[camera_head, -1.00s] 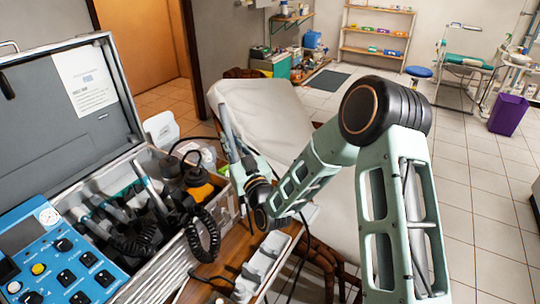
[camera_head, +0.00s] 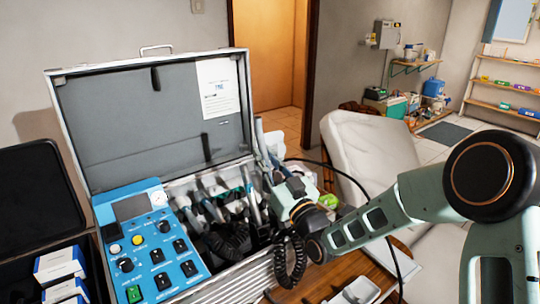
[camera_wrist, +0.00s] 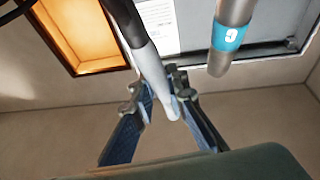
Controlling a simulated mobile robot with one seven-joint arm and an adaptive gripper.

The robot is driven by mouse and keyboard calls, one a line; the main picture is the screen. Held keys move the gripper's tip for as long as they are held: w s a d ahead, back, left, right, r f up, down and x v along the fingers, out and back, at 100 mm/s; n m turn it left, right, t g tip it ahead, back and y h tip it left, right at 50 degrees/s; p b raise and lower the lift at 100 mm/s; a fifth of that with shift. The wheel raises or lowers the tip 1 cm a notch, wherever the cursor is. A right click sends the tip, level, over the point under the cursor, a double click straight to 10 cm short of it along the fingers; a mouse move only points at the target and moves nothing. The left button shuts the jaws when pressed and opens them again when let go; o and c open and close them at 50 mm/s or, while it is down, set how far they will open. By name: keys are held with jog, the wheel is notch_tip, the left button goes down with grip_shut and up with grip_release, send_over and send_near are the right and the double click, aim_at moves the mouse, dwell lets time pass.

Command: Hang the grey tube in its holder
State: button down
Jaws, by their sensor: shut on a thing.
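The grey tube (camera_wrist: 145,55) is held between the two fingers of my gripper (camera_wrist: 160,90) in the wrist view. In the head view the tube (camera_head: 262,138) stands nearly upright above my gripper (camera_head: 276,182), at the right end of the open case. A second grey tube with a teal band and a digit (camera_wrist: 231,32) is beside the held one in the wrist view, apart from it. Several tubes and black coiled hoses sit in the case's holder row (camera_head: 215,203). Which holder slot is empty cannot be told; my arm hides part of the case's right end.
The open case lid (camera_head: 150,120) rises behind the holders. A blue control panel (camera_head: 150,240) fills the case's left part. A black coiled cord (camera_head: 290,262) hangs at the right front. A reclined white chair (camera_head: 370,150) stands behind my arm. Free floor is at the right.

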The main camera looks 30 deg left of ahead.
jog(key=shift+s+d+f, duration=0.1)
jog(key=shift+d+f, duration=0.1)
jog(key=shift+f, duration=0.35)
jog(key=shift+s+d+f, duration=0.1)
jog(key=shift+d+f, duration=0.1)
jog(key=shift+f, duration=0.35)
jog(key=shift+s+d+f+b, duration=0.15)
jog(key=shift+d+f+b, duration=0.3)
jog(key=shift+b, duration=0.95)
jog(key=shift+a+f, duration=0.1)
jog(key=shift+f, duration=0.1)
jog(key=shift+s+d+f+b, duration=0.2)
jog(key=shift+d+f+b, duration=0.1)
jog(key=shift+f+b, duration=0.4)
jog(key=shift+s+d+f+b, duration=0.2)
jog(key=shift+f+b, duration=0.3)
jog(key=shift+b, duration=0.35)
jog(key=shift+s+d+f+b, duration=0.15)
jog(key=shift+d+f+b, duration=0.2)
jog(key=shift+f+b, duration=0.35)
jog(key=shift+w+a+f, duration=0.1)
jog(key=shift+f, duration=0.15)
jog(key=shift+w+a+f, duration=0.25)
jog(key=shift+w, duration=0.05)
jog(key=shift+s+r, duration=0.1)
jog(key=shift+r, duration=0.35)
